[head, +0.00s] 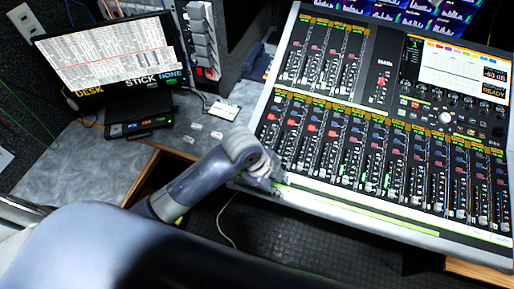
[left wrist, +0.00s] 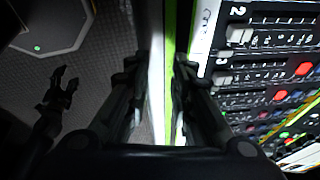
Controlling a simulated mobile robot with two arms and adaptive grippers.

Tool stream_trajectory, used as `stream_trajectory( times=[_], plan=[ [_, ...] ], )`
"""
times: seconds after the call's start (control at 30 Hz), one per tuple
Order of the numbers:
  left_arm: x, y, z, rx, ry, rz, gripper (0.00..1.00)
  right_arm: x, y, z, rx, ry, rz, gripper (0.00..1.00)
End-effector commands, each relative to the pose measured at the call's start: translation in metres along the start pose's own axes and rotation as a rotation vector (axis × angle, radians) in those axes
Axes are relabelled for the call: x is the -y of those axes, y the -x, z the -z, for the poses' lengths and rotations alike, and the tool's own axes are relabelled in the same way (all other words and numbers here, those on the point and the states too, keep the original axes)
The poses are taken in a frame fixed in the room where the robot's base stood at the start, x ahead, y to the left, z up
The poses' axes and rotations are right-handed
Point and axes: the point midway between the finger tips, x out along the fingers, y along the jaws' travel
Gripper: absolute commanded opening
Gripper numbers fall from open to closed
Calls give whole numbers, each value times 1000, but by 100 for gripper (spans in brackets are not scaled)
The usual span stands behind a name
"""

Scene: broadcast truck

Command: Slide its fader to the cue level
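The mixing console (head: 385,135) fills the right of the head view, with a bank of several faders along its front. In the left wrist view two pale fader caps show, one by the number 2 (left wrist: 240,36) and one by the number 3 (left wrist: 222,78). My left gripper (head: 268,181) is at the console's front left corner. In the left wrist view its two dark fingers (left wrist: 158,72) are apart, with the console's front edge and green strip showing between them. Nothing is held. I cannot tell whether the fingers touch the console.
A monitor (head: 108,62) reading DESK, STICK, NONE stands on the grey desk at left, with a small black device (head: 138,123) below it. The console's screen (head: 465,72) shows "-60 dB". Small white pieces lie on the desk. Dark floor (head: 300,238) is open before the console.

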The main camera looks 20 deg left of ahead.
Motion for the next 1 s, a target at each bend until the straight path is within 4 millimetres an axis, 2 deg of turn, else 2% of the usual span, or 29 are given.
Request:
stream_trajectory(
  times=[0.03, 0.23, 0.4, 0.5, 0.63, 0.77, 0.87, 1.0],
  plan=[
    [14, 5, 0, 12, -136, -13, 22, 0, 0, 0, 0, 0, 0, 54],
    [48, 24, -10, 44, -655, -122, 22, 0, 0, 0, 0, 0, 0, 54],
    [76, 52, -35, 73, -1031, -241, 22, 0, 1, 0, -1, 0, 0, 54],
    [90, 71, -52, 79, -1198, -308, 22, 0, 1, 0, -1, -1, 0, 54],
    [102, 91, -68, 73, -1341, -373, 22, 1, 1, 1, -1, -1, 1, 54],
    [108, 100, -75, 66, -1407, -404, 22, 3, 1, 1, -1, -2, 4, 54],
    [107, 98, -78, 62, -1421, -412, 22, 5, 2, 2, -2, -3, 6, 54],
    [102, 81, -83, 60, -1420, -413, 22, 6, 7, 2, -2, -3, 7, 54]
  ],
)
